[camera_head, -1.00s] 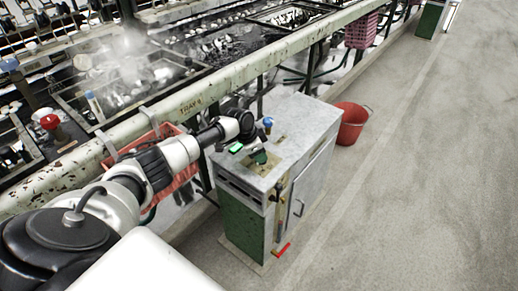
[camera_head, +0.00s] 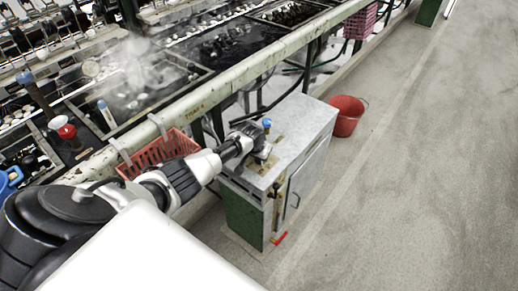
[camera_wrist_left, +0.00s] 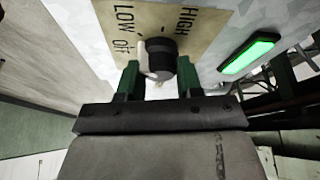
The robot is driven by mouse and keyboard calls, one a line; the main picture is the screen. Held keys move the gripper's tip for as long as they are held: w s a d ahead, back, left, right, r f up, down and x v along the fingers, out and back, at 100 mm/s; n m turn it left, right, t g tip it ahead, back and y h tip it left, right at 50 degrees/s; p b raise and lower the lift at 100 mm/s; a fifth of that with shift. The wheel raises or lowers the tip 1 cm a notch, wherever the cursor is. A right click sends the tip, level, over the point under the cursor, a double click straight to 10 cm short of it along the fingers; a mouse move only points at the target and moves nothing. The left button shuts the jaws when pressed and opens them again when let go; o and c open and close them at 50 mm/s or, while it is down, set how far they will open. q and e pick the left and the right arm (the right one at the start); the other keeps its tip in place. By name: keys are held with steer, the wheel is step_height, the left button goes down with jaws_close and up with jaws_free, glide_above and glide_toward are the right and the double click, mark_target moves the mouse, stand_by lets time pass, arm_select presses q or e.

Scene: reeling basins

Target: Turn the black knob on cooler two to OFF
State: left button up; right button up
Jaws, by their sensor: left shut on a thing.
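The cooler (camera_head: 308,123) is a grey metal cabinet with a green lower front. No number on it is readable. The black knob (camera_wrist_left: 161,60) sits on a tan plate (camera_wrist_left: 180,15) marked LOW, OFF and HIGH, seen in the left wrist view. A white stripe runs on the knob's left side, near the OFF word; its exact pointing is hard to tell. My left gripper (camera_wrist_left: 159,78) is shut on the knob, with a green finger on either side. In the head view the left gripper (camera_head: 262,156) is over the cooler's top, and the knob is hidden. My right gripper is not in view.
A lit green rectangle (camera_wrist_left: 248,53) is right of the plate. A blue knob (camera_head: 267,123) stands close to my left wrist. A red basket (camera_head: 150,156) hangs by the basin rail (camera_head: 215,92). A red bucket (camera_head: 346,118) stands behind the cooler. The floor at right is clear.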

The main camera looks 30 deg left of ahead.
arm_select(q)
steer(key=n+y+p, duration=0.1)
steer(key=n, duration=0.1)
steer(key=shift+d+r+n+g, duration=0.1)
steer(key=shift+d+n+g, duration=0.05)
steer(key=shift+n+g, duration=0.2)
steer(key=shift+w+n+g+y+p, duration=0.1)
steer(key=shift+n+g+y+p, duration=0.35)
steer(key=shift+n, duration=1.4)
steer(key=shift+y, duration=0.25)
steer(key=o, duration=0.9)
steer(key=shift+d+r+p, duration=0.15)
steer(key=shift+r+p, duration=0.25)
steer(key=shift+r, duration=0.1)
steer(key=shift+s+p+v, duration=0.15)
steer(key=shift+p+v, duration=0.8)
steer(key=shift+v, duration=1.45)
steer(key=shift+s+p+v, duration=0.15)
steer(key=shift+p+v, duration=0.75)
steer(key=shift+v, duration=1.5)
